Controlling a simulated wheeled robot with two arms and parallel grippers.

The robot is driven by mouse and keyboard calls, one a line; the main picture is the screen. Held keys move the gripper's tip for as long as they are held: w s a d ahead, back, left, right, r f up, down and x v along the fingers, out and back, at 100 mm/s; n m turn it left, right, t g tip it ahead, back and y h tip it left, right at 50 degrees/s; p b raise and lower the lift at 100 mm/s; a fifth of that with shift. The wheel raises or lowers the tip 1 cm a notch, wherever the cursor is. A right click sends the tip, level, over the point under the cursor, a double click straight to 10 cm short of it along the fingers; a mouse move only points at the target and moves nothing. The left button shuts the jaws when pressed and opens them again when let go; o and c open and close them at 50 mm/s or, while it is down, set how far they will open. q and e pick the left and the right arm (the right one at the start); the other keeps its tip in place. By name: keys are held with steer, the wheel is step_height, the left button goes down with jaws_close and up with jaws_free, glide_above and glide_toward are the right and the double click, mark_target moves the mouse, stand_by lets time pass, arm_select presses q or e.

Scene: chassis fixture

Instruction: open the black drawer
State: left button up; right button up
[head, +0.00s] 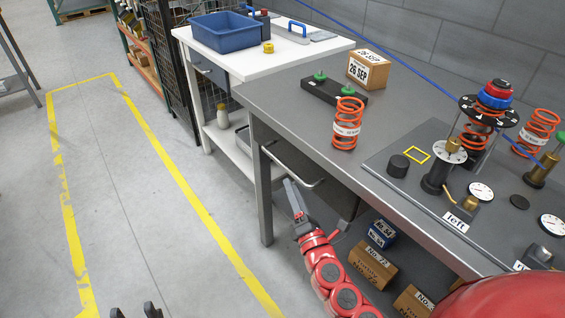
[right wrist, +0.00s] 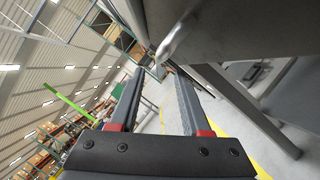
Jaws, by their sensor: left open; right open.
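The black drawer (head: 268,141) sits under the grey workbench top and looks shut. Its silver bar handle (head: 306,185) stands out from the front. The handle (right wrist: 175,38) also shows in the right wrist view, just beyond the fingertips. My right gripper (head: 294,191) is open and empty, close in front of the handle; I cannot tell whether it touches. In the right wrist view its two fingers (right wrist: 158,78) are spread apart with nothing between them. My left gripper (head: 136,311) is open at the bottom edge of the head view, far from the drawer; only its dark fingertips show.
The workbench (head: 290,118) carries orange springs (head: 347,123), a carton (head: 369,69) and a fixture plate. Boxes (head: 373,264) lie beneath it. A white table (head: 250,62) with a blue bin (head: 228,31) stands behind. The floor at left is clear.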

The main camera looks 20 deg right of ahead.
mark_target(282, 162)
steer(key=x, duration=0.9)
steer(key=shift+a, duration=0.1)
jaws_close()
steer(key=shift+f, duration=0.1)
stand_by(1.0)
